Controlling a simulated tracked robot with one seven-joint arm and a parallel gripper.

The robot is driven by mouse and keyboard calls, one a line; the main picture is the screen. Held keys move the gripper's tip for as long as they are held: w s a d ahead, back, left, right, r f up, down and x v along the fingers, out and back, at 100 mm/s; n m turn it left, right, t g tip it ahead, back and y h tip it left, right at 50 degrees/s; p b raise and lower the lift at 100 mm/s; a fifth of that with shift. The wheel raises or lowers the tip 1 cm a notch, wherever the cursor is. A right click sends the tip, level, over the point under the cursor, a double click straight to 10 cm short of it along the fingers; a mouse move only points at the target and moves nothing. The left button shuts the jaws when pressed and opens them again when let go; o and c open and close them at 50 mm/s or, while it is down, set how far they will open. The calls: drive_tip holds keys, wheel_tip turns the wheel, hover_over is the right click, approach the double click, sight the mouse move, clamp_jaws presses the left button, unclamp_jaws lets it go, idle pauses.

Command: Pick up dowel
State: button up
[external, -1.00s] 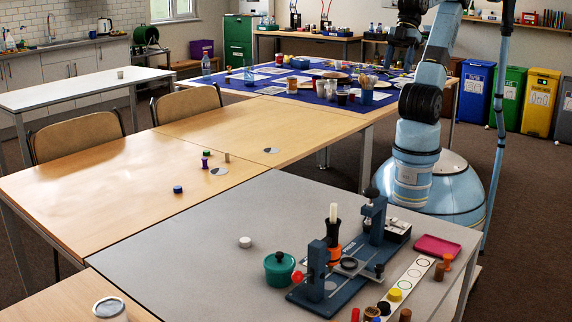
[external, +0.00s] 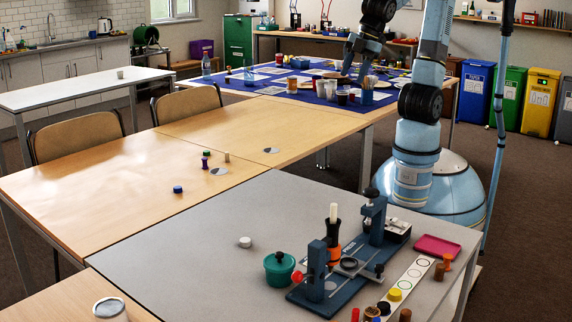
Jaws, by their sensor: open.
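A small tan upright cylinder (external: 227,157), which looks like a dowel, stands on the wooden table (external: 120,180), beside a green and purple piece (external: 206,160). Several brown wooden pegs, one of them a peg (external: 439,272), stand at the right of the grey table; I cannot tell which piece the task means. My gripper (external: 347,72) hangs over the far blue-covered table, behind and right of the tan cylinder and well apart from it. It is open, small in the picture, and I see nothing held in it.
A blue cap (external: 177,189) lies on the wooden table. Cups and jars crowd the blue cloth (external: 265,85). Much of the wooden table is clear.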

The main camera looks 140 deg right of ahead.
drive_tip(key=w+d+f+n+g+h, duration=0.1)
drive_tip(key=w+d+f+g, duration=0.15)
drive_tip(key=d, duration=0.35)
drive_tip(key=w+d+f+n+g+h, duration=0.1)
drive_tip(key=w+d+f+h, duration=0.1)
drive_tip(key=w+d+f, duration=0.3)
drive_tip(key=n+g+h, duration=0.6)
drive_tip(key=n, duration=0.3)
approach(227, 154)
drive_tip(key=v, duration=0.3)
drive_tip(key=shift+s+a+r+t, duration=0.15)
drive_tip(key=shift+s+a+t, duration=0.1)
drive_tip(key=shift+a, duration=0.05)
drive_tip(key=shift+s+d+f, duration=0.3)
drive_tip(key=shift+d+f, duration=0.1)
drive_tip(key=shift+d, duration=0.1)
drive_tip(key=x, duration=0.7)
drive_tip(key=shift+x, duration=2.95)
drive_tip(key=shift+w+d+r, duration=0.1)
drive_tip(key=shift+r, duration=0.05)
drive_tip(key=shift+c, duration=0.3)
clamp_jaws()
